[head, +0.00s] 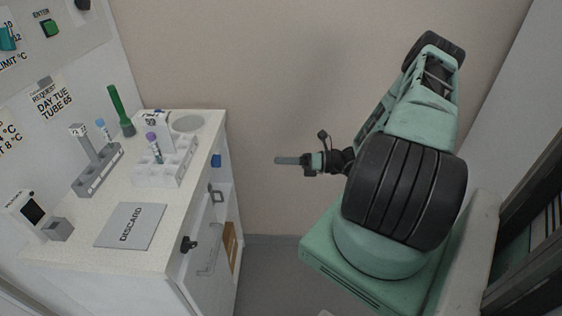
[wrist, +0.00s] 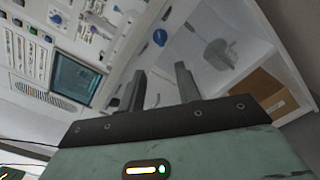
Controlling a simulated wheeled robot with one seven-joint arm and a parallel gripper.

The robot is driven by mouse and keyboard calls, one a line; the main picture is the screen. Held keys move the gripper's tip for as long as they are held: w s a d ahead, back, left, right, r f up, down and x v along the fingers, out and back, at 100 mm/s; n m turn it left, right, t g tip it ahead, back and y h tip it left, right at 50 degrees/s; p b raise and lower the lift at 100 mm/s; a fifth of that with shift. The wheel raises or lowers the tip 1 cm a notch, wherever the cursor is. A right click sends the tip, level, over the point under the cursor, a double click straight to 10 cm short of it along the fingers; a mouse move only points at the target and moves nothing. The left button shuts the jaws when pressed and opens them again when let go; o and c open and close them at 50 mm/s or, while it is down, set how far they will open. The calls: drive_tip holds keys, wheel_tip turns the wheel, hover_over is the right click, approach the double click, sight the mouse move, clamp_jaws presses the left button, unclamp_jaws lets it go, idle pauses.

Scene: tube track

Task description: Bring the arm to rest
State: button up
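My arm is folded over my green base at the right of the head view, clear of the bench. My gripper (head: 281,160) points left toward the bench, in the free space to the right of it. In the wrist view my gripper (wrist: 158,88) shows two dark fingers standing apart with nothing between them. It touches nothing.
The white bench (head: 75,250) stands at the left. On it are a white rack (head: 176,172) with a purple-capped tube (head: 152,142), a grey holder (head: 97,178), a green tube (head: 120,108) and a DISCARD plate (head: 130,226). The cupboard below holds a cardboard box (wrist: 254,100).

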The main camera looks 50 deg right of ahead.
idle(0.4)
drive_tip(key=s+a+r+n+g, duration=0.1)
drive_tip(key=a+r+n+g, duration=0.4)
drive_tip(key=a+n+g, duration=0.45)
drive_tip(key=a+r+n+g, duration=0.5)
drive_tip(key=a+n+g, duration=0.2)
drive_tip(key=a+n, duration=0.5)
drive_tip(key=s+a+r+n+t+h, duration=0.1)
drive_tip(key=s+a+r+n+h, duration=0.4)
drive_tip(key=s+a+n, duration=0.3)
drive_tip(key=s+a+r+n+t+h, duration=0.1)
drive_tip(key=s+a+r+n+h, duration=0.4)
drive_tip(key=n, duration=0.9)
drive_tip(key=s+a+r, duration=0.1)
drive_tip(key=s+a, duration=0.2)
drive_tip(key=shift+n, duration=0.35)
drive_tip(key=shift+s+a, duration=0.1)
